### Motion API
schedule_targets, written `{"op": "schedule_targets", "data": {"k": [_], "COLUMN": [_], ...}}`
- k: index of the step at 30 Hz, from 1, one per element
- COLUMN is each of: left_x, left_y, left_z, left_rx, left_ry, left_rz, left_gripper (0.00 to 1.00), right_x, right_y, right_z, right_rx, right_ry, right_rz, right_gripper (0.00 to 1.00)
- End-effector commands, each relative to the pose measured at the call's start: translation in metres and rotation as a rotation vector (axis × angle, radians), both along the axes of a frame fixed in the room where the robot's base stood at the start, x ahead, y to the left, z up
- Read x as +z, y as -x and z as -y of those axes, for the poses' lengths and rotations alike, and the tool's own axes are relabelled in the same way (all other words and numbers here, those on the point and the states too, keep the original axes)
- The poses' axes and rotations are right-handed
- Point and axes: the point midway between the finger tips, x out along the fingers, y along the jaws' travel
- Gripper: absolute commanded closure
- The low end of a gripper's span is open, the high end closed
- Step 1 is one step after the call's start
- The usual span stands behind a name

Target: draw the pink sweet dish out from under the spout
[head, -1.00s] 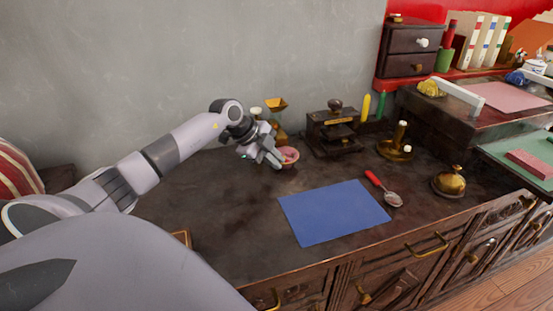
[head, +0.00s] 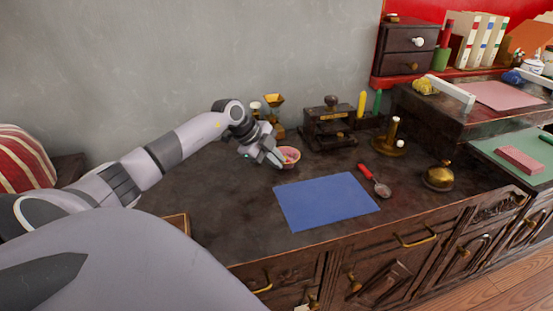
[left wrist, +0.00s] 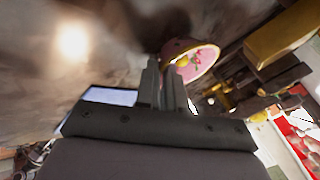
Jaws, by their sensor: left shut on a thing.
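The pink sweet dish (head: 291,163) stands on the dark counter, with small coloured sweets inside. It also shows tilted in the left wrist view (left wrist: 204,62), just beyond the fingertips. My left gripper (head: 279,161) is at the dish's left side, its fingers shut on the rim. In the left wrist view the fingers (left wrist: 163,85) are close together against the dish's edge. The brass grinder-like piece with a funnel top (head: 275,101) stands behind the dish, partly hidden by my wrist. I cannot make out a spout over the dish. My right gripper is not in view.
A dark press (head: 329,128) stands right of the dish. A blue mat (head: 326,201) lies in front, with a red-handled spoon (head: 374,181) beside it. A brass candlestick (head: 389,141) and bell (head: 439,178) are farther right. Bare counter lies left of the mat.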

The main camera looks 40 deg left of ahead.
Motion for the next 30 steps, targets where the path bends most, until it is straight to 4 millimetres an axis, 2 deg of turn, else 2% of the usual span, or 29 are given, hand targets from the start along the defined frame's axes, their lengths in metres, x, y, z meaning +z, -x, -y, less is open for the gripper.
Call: {"op": "schedule_targets", "data": {"k": [6,9,10,20,30], "left_x": [0.0,0.0,0.0,0.001,0.042], "left_y": [0.0,0.0,0.0,0.002,0.027], "left_z": [0.0,0.0,0.0,-0.001,-0.014], "left_rx": [0.0,0.001,0.0,0.0,0.001], "left_ry": [0.0,-0.001,-0.001,-0.001,-0.004], "left_rz": [0.001,0.001,0.0,-0.004,0.001], "left_gripper": [1.0,0.65,0.62,0.62,0.62], "right_x": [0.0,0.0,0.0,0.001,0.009], "right_y": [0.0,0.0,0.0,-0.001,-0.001], "right_z": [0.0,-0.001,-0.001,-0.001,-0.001], "right_rx": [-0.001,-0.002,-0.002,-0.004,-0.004], "right_ry": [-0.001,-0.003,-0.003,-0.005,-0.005], "right_rz": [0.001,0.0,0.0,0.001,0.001], "right_gripper": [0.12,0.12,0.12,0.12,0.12]}}
